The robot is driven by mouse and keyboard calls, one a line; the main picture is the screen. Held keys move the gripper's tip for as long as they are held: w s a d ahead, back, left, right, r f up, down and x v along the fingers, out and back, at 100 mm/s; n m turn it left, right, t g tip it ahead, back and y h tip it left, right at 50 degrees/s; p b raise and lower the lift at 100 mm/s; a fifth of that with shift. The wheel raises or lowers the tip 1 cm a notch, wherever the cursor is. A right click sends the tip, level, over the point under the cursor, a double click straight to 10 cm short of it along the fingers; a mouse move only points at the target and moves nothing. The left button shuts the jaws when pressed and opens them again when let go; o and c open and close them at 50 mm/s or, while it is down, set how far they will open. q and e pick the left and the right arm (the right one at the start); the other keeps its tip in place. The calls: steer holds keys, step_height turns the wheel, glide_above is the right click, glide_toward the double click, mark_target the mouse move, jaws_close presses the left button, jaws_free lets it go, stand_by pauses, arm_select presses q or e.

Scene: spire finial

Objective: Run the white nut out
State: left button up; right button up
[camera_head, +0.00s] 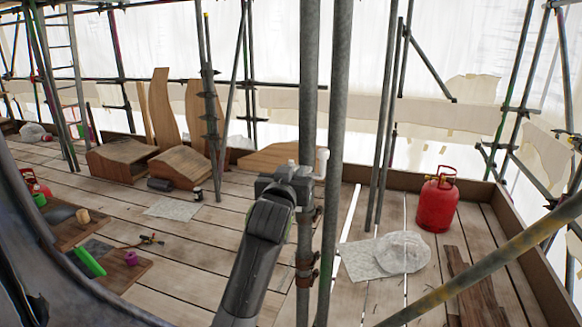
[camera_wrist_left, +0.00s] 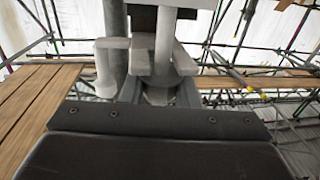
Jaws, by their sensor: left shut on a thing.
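My left gripper (camera_head: 298,172) is up against a grey upright scaffold tube (camera_head: 309,100), at a coupler. In the left wrist view its fingers (camera_wrist_left: 163,62) are closed around a pale upright piece (camera_wrist_left: 165,35), which I take to be the white nut's part. In the head view a small white piece (camera_head: 322,161) shows just right of the gripper, beside the tubes. The nut's own outline is mostly hidden by the fingers, and its threads cannot be made out. My right gripper is in neither view.
A second upright tube (camera_head: 338,130) stands close by on the right. A red gas bottle (camera_head: 437,203) and a clear plastic bundle (camera_head: 402,252) rest on the planks. A slanting tube (camera_head: 480,262) crosses the front right. Wooden blocks (camera_head: 185,165) stand at left.

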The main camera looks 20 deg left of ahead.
arm_select(q)
steer(key=n+y, duration=0.1)
steer(key=y, duration=0.1)
steer(key=shift+d+n+g+y, duration=0.15)
steer(key=shift+n+g+y, duration=0.15)
steer(key=n+g+y+b, duration=0.1)
steer(key=n+y, duration=0.1)
steer(key=y, duration=0.1)
steer(key=shift+f, duration=0.15)
steer(key=n+g+y+b, duration=0.3)
steer(key=y, duration=0.1)
steer(key=shift+n+y+b, duration=0.3)
steer(key=shift+b, duration=0.05)
steer(key=shift+n+g+y+b, duration=1.4)
steer(key=shift+n+g+y, duration=0.4)
steer(key=shift+g, duration=0.4)
